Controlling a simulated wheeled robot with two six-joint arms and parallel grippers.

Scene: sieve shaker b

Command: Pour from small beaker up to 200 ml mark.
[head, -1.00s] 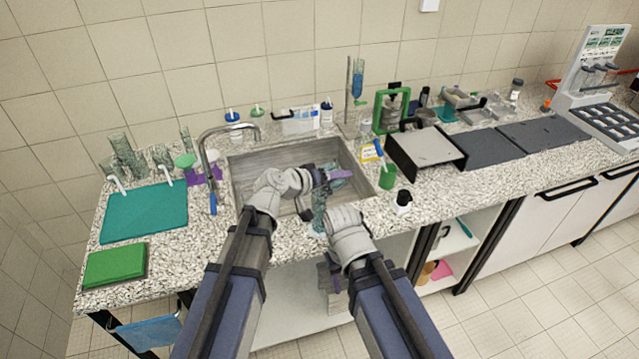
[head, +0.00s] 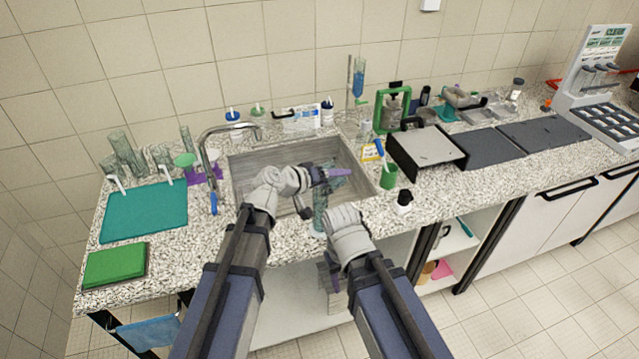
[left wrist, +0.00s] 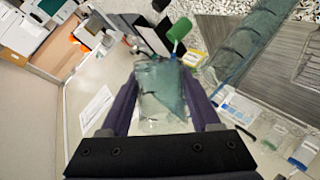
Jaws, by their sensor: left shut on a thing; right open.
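My left gripper (head: 338,173) is shut on the small glass beaker (left wrist: 163,98) and holds it above the front right of the sink. The beaker is tilted and holds blue-green liquid in the left wrist view. A tall, clear graduated cylinder (head: 320,208) stands near the sink's front edge, just below and left of the beaker. It also shows large in the left wrist view (left wrist: 247,42). Its marks and liquid level are too small to read. My right gripper (head: 328,273) is open, low in front of the counter edge, partly hidden by its wrist.
The sink (head: 250,180) lies behind the cylinder, with a faucet (head: 205,160) at its left. A teal mat (head: 145,212) and a green block (head: 115,266) lie at left.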

